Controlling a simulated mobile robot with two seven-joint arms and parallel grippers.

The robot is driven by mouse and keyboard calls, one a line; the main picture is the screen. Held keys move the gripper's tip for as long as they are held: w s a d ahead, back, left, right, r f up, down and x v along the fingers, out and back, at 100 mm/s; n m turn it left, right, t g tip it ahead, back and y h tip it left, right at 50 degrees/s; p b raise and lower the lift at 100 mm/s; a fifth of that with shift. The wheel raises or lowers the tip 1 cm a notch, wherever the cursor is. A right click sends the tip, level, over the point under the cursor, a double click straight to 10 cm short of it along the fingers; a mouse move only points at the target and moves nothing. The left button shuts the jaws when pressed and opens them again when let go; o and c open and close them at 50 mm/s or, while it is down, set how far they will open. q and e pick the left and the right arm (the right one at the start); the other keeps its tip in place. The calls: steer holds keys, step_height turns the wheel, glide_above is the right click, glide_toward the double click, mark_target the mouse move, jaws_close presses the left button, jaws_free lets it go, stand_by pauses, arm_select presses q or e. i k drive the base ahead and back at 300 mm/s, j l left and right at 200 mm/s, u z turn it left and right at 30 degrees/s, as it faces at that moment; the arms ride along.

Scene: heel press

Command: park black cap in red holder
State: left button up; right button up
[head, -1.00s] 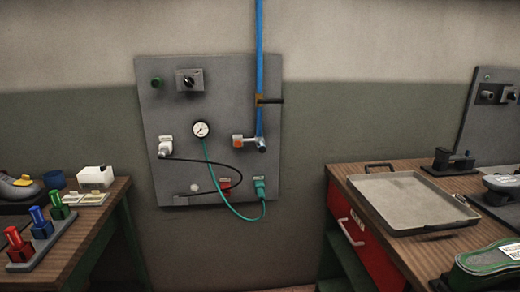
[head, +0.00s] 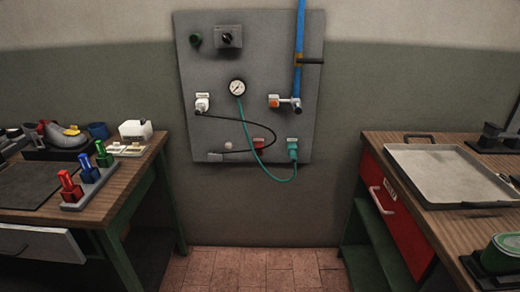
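A grey panel (head: 183,75) hangs on the wall in the middle of the head view. A small red piece (head: 259,145) sits low on it, probably the red holder, with the black cord and teal hose close by. I cannot make out a separate black cap. A black cord (head: 272,132) runs from a white fitting (head: 202,103) in a loop down to the panel's lower left. A teal hose (head: 257,160) runs from the gauge (head: 237,88) to a teal fitting (head: 292,149). Neither of my grippers is in view.
A left bench (head: 115,195) carries red, blue and green bottle-like pieces in a grey rack (head: 88,190). A right bench (head: 445,240) carries a metal tray (head: 440,170) above a red drawer (head: 374,190). Tiled floor (head: 262,266) between the benches is clear.

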mark_target(298, 109)
steer(key=i+z, duration=0.1)
steer(key=i, duration=0.35)
steer(key=i+j+z, duration=0.15)
steer(key=i, duration=0.3)
steer(key=i+j+z, duration=0.1)
steer(key=i, duration=0.35)
steer(key=i+j+z, duration=0.15)
steer(key=i, duration=0.25)
steer(key=i+j+z, duration=0.1)
steer(key=i+j, duration=0.15)
steer(key=i, duration=0.2)
